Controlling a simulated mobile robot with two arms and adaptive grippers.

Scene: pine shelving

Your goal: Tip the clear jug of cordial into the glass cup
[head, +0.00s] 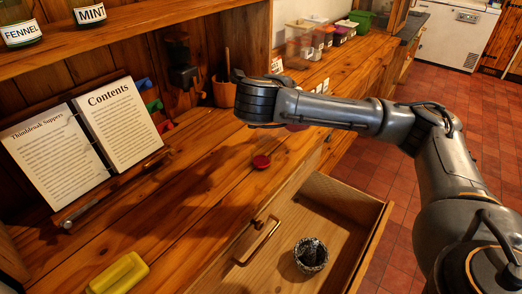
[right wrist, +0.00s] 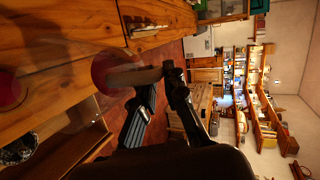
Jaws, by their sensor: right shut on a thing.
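In the right wrist view the gripper (right wrist: 166,88) is shut on a see-through piece with a round reddish body (right wrist: 112,70), seemingly the jug of cordial. My left gripper is out of view.
The drawer (head: 345,200) is pulled out, with a metal handle. An open recipe book (head: 90,130) and a yellow block (head: 120,272) are at left. Clear tubs (head: 300,40) stand at the back.

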